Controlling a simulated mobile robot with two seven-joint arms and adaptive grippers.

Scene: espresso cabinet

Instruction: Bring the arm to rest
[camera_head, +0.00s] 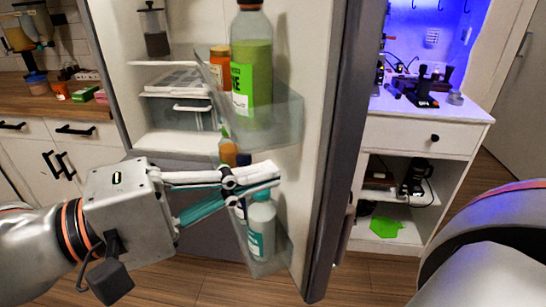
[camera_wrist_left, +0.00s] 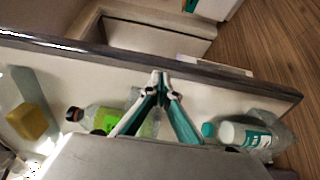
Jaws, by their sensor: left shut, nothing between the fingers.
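My left gripper (camera_head: 264,180) reaches in from the left in the head view, in front of the open fridge door's shelves. Its white and teal fingers are shut with nothing between them. In the left wrist view the gripper (camera_wrist_left: 161,90) shows in the middle, over the door with its bottles. A white bottle with a teal label (camera_head: 262,228) stands in the lower door shelf, behind and below the fingers in the head view. I cannot tell whether the fingers touch the shelf. My right gripper is not in view.
The open fridge door (camera_head: 335,130) stands upright close to the gripper. Its upper shelf holds a green bottle (camera_head: 252,75) and an orange jar (camera_head: 220,65). A white cabinet (camera_head: 425,137) stands at right, a wooden counter (camera_head: 45,105) at left. Floor shows below.

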